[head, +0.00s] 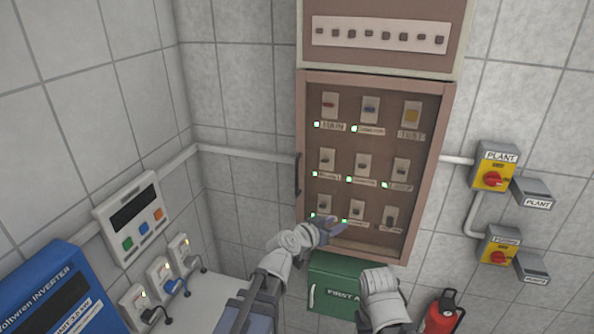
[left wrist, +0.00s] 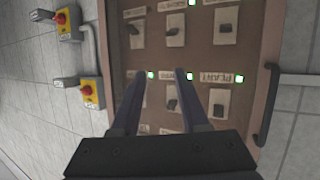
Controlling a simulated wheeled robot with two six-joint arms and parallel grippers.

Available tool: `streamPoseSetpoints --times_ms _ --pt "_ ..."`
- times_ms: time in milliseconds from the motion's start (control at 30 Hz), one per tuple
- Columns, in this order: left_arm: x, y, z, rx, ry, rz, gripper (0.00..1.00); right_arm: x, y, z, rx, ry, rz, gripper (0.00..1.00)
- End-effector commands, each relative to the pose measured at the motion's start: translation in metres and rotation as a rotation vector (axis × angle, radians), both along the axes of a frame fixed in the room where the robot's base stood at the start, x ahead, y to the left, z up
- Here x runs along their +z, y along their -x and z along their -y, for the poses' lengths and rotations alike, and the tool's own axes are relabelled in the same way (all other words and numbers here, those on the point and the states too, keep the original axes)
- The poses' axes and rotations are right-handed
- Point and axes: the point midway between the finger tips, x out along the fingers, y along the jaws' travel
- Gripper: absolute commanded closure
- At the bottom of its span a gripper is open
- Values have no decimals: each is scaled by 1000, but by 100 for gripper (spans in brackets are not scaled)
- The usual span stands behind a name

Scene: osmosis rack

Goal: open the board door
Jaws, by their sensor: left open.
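The board door (head: 300,120) is a brown-framed panel over rows of labelled switches with green lights, and it looks closed. Its dark upright handle (head: 297,174) is on the left edge; in the left wrist view the handle (left wrist: 268,118) is at the right. My left gripper (head: 328,228) is open and empty in front of the lower switches, to the right of and below the handle. In the left wrist view its two fingers (left wrist: 156,78) are apart, pointing at the board, with the handle outside them. A pale part of my right arm shows at bottom centre; its gripper does not show.
A green first aid box (head: 335,289) hangs under the board. Yellow switch boxes with red knobs (head: 494,166) are on the right wall, above a red extinguisher (head: 442,312). A blue inverter (head: 55,295) and a control panel (head: 133,217) are at left.

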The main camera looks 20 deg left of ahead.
Motion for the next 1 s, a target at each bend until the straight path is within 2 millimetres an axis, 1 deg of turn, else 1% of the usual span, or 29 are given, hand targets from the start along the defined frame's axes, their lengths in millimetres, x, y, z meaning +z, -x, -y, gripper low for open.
streamPoseSetpoints --times_ms 33,67,100,167,200,300,400,533,767,867,1000 --pt "20 -14 -11 58 14 101 55 0 0 0 0 0 0 50" --pt "32 -20 -19 101 18 157 55 0 0 0 0 0 0 50" --pt "45 -28 -32 162 22 219 55 0 0 0 0 0 0 50" --pt "60 -35 -53 258 19 288 55 0 0 0 0 0 0 50" --pt "66 -38 -66 319 15 319 55 0 0 0 0 0 0 50" --pt "74 -41 -95 450 -4 355 55 0 0 0 0 0 0 50" --pt "75 -41 -115 536 -19 359 55 0 0 0 0 0 0 50" --pt "74 -40 -126 588 -30 355 55 0 0 0 0 0 0 50" --pt "74 -43 -128 594 -34 355 55 0 0 0 0 0 0 50" --pt "74 -51 -129 593 -32 355 55 0 0 0 0 0 0 50" --pt "74 -68 -131 593 -32 355 55 0 0 0 0 0 0 50"
